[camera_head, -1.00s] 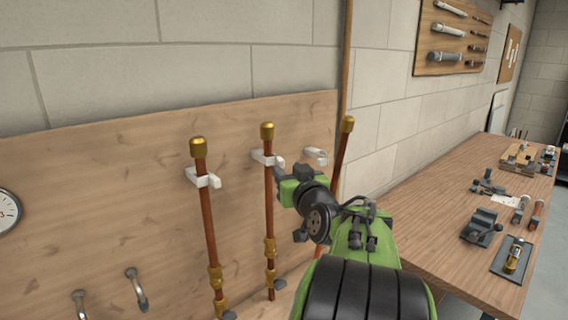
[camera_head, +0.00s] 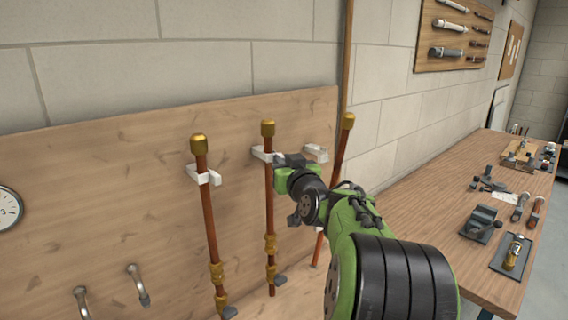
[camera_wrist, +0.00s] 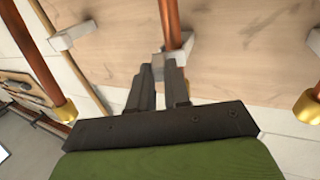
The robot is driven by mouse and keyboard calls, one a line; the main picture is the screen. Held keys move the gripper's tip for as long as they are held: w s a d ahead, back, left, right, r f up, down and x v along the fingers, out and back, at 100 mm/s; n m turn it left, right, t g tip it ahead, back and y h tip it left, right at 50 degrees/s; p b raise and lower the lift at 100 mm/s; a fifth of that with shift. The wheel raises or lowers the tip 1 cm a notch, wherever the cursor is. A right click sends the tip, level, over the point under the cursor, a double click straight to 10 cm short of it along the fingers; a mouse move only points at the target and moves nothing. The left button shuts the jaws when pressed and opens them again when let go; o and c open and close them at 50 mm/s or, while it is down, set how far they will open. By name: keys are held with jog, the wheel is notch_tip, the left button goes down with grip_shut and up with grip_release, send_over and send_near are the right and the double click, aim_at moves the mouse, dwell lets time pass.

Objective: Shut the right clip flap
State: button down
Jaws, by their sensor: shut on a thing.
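Three white wall clips hold or stand near copper pipes with brass caps. The right clip (camera_head: 317,153) shows to the right of my gripper; the right pipe (camera_head: 340,153) leans beside it, and I cannot tell if its flap is open. The middle clip (camera_head: 261,154) is around the upright middle pipe (camera_head: 269,205). My gripper (camera_head: 283,160) is at the middle clip's right end. In the wrist view, its two dark fingers (camera_wrist: 168,68) close on a pale piece at the middle clip (camera_wrist: 158,63). The fingers hide part of it. The right clip (camera_wrist: 72,36) is apart from them.
The left clip (camera_head: 203,176) and left pipe (camera_head: 207,225) stand to the left. Metal hooks (camera_head: 138,285) and a round gauge (camera_head: 8,210) are on the wooden board (camera_head: 110,180). A workbench (camera_head: 420,215) with tools lies to the right.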

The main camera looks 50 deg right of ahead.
jog(key=n+t+y, duration=0.1)
jog(key=y, duration=0.1)
jog(key=d+n+t+y, duration=0.1)
jog(key=n+y, duration=0.1)
jog(key=d+n+y+p, duration=0.1)
jog(key=y, duration=0.1)
jog(key=shift+w+n+t+y, duration=0.2)
jog(key=shift+n+t+y, duration=0.1)
jog(key=shift+n+t, duration=0.1)
jog(key=c, duration=1.1)
grip_release()
jog(key=b+v, duration=0.1)
jog(key=v, duration=1.4)
jog(key=shift+s, duration=0.35)
